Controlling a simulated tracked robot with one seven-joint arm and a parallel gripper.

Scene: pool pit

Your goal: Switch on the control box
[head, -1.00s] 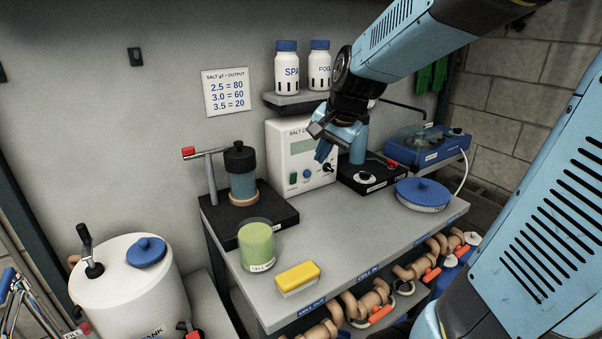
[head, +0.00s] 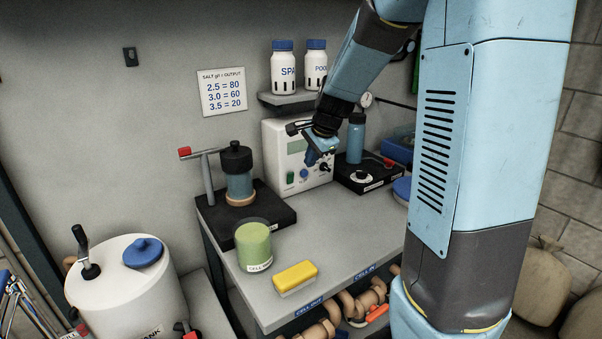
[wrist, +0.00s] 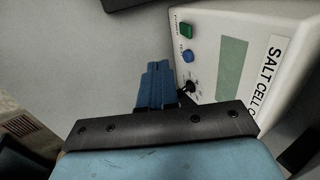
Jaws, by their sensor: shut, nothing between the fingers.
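The control box (head: 270,150) is a white box with a grey-green display, standing at the back of the bench against the wall. Its front carries a green switch (head: 290,177), a blue button (head: 304,173) and a black knob (head: 325,166). In the wrist view the box (wrist: 262,22) is at the upper right, with the green switch (wrist: 186,30), blue button (wrist: 188,56) and black knob (wrist: 190,86). My gripper (head: 312,157) is shut and empty in front of the box's right part. Its blue fingers (wrist: 156,68) are left of the knob in the wrist view; contact cannot be told.
A blue cylinder on a black base (head: 240,185) stands left of the box, and a black unit with a blue bottle (head: 356,135) stands right. A green cup (head: 254,247) and yellow sponge (head: 296,277) sit toward the front edge. The bench middle is clear.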

